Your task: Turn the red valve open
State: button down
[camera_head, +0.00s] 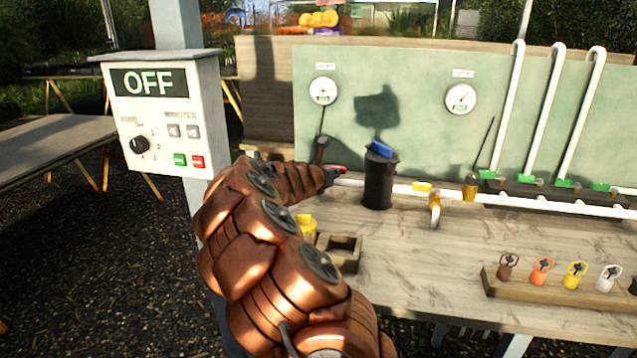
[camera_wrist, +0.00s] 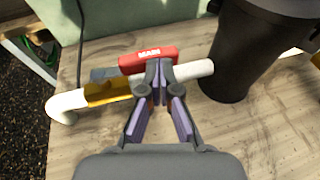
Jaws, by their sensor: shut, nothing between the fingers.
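The red valve handle (camera_wrist: 135,64), lettered MAIN, shows in the wrist view just beyond my fingertips. It lies roughly in line with the white pipe (camera_wrist: 196,71), a little to its far side. A brass valve body (camera_wrist: 108,93) sits on the pipe to the left. My gripper (camera_wrist: 159,68) is shut and empty, with its tips over the pipe close against the handle's near side; I cannot tell if they touch. In the head view, a bit of the red handle (camera_head: 340,170) shows past the end of my arm, which hides most of it.
A black canister (camera_head: 378,182) with a blue-handled valve stands right of the handle. A yellow valve (camera_head: 423,187) and green-handled valves (camera_head: 563,183) are farther right. A control box (camera_head: 160,115) reading OFF is at left. Tagged rings stand on a wooden rack (camera_head: 560,291).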

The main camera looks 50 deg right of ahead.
jog(key=shift+s+d+f+v, duration=0.15)
jog(key=shift+s+v, duration=0.7)
jog(key=shift+v, duration=3)
jog(key=shift+s+d+v, duration=0.15)
jog(key=shift+s+v, duration=0.7)
jog(key=shift+v, duration=2.95)
jog(key=shift+s+d+f+v, duration=0.1)
jog(key=shift+s+v, duration=0.75)
jog(key=shift+v, duration=3)
